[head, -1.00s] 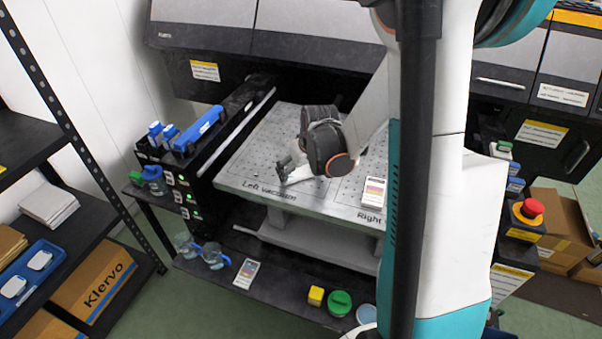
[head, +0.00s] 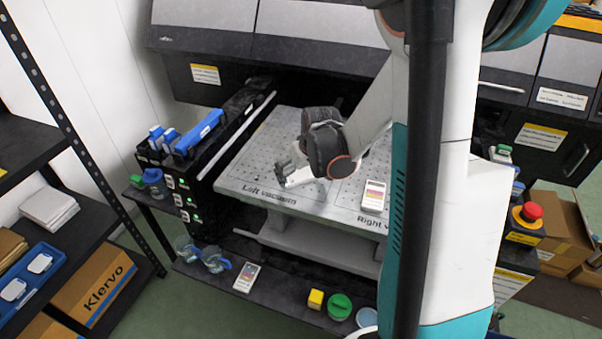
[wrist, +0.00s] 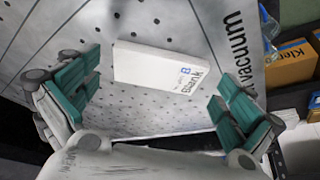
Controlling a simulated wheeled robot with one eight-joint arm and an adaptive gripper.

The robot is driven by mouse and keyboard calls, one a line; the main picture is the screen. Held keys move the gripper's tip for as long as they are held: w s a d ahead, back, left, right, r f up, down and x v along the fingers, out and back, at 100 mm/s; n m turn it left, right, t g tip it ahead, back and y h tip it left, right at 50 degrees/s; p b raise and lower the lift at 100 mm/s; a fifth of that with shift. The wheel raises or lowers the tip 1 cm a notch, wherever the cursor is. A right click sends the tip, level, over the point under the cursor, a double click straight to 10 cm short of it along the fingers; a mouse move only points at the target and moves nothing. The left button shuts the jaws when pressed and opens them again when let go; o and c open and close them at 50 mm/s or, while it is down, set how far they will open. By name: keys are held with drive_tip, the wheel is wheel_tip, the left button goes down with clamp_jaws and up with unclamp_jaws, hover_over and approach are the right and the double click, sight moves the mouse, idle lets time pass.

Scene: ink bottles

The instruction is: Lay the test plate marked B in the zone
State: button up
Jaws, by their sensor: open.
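In the wrist view a white test plate (wrist: 160,66) marked "B" and "Blank" shows between the fingers of my gripper (wrist: 157,98). The green finger pads are spread wide, with a gap on both sides of the plate. The plate appears to lie on the perforated vacuum table (wrist: 135,121), beside the printed word "vacuum". In the head view my gripper (head: 284,175) is low over the table's left part, near the "Left vacuum" print. The plate is largely hidden by my gripper there, and I cannot tell its outline. No separate zone outline is clear.
A card with coloured bands (head: 374,196) lies on the table by the "Right" print. The shelf below holds another such card (head: 246,278), goggles (head: 215,258), a yellow block (head: 315,299) and a green-lidded jar (head: 340,306). A black rail with blue-topped items (head: 199,132) borders the left.

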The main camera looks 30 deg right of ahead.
drive_tip(key=p+v, duration=0.3)
drive_tip(key=v, duration=0.8)
drive_tip(key=shift+p, duration=0.35)
drive_tip(key=shift+s, duration=0.15)
